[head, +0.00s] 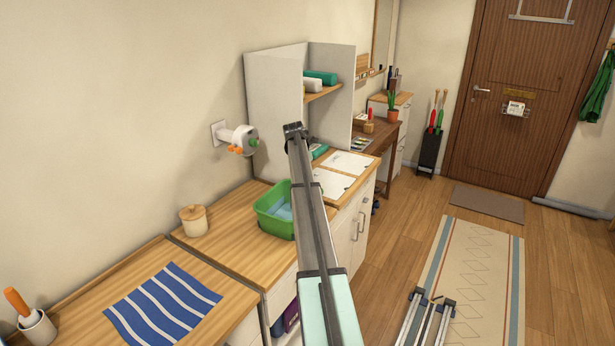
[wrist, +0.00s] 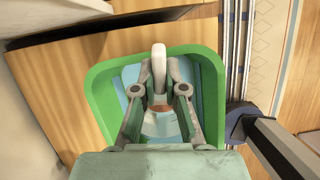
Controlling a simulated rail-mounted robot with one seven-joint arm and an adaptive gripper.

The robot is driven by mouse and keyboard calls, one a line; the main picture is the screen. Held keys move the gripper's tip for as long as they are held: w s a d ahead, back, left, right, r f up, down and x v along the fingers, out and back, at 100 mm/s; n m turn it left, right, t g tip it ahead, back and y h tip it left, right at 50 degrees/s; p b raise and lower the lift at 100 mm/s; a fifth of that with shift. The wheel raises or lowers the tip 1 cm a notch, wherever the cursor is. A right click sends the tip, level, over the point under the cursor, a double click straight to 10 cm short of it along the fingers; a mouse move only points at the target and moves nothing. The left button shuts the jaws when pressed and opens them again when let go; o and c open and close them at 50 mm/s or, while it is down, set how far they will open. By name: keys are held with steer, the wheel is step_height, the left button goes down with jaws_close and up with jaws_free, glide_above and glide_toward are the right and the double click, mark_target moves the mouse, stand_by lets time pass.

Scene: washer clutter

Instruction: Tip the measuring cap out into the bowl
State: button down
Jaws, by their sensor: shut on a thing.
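The bowl looks to be the green tub (head: 268,226) with light blue inside, standing on the wooden counter left of my arm in the head view. It fills the middle of the wrist view (wrist: 97,100). My gripper (wrist: 159,88) is above the tub in the wrist view, shut on a white piece (wrist: 159,62) that I take for the measuring cap. A pale rounded shape with a brownish patch shows between the fingers; I cannot tell whether it is part of the cap or lies in the tub. The cap's contents and tilt are unclear. In the head view my gripper is hidden.
White sheets (head: 335,177) lie on the counter beyond the tub, below an open shelf unit (head: 276,95). Bare wood surrounds the jar.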

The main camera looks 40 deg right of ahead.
steer(key=shift+s+a+f+h+b, duration=0.2)
steer(key=shift+a+f+h+b, duration=0.65)
steer(key=shift+f+b, duration=0.25)
steer(key=shift+s+a+r+t+h+b, duration=0.15)
steer(key=shift+a+r+t+h+b, duration=0.1)
steer(key=shift+a+r+h+b, duration=0.3)
steer(key=shift+s+a+r+t+h+b, duration=0.1)
steer(key=shift+a+r+t+h+b, duration=0.2)
steer(key=shift+a+h, duration=0.35)
steer(key=shift+s+a+r+t+h+b, duration=0.15)
steer(key=shift+r+h+b, duration=0.1)
steer(key=shift+h+b, duration=0.2)
steer(key=shift+w+a+r+h+b, duration=0.1)
steer(key=shift+a+r+h+b, duration=0.15)
steer(key=shift+h+b, duration=0.25)
steer(key=shift+s+a+r+t+h+b, duration=0.1)
steer(key=shift+r+h+b, duration=0.2)
steer(key=shift+h, duration=0.3)
steer(key=shift+a+r+h+b, duration=0.2)
steer(key=shift+a+h+b, duration=0.1)
steer(key=shift+h+b, duration=0.35)
steer(key=shift+a+r+h+b, duration=0.2)
steer(key=shift+h+b, duration=0.15)
steer(key=shift+b, duration=0.25)
steer(key=shift+r, duration=0.1)
steer(key=shift+a+b, duration=0.15)
steer(key=shift+b, duration=0.45)
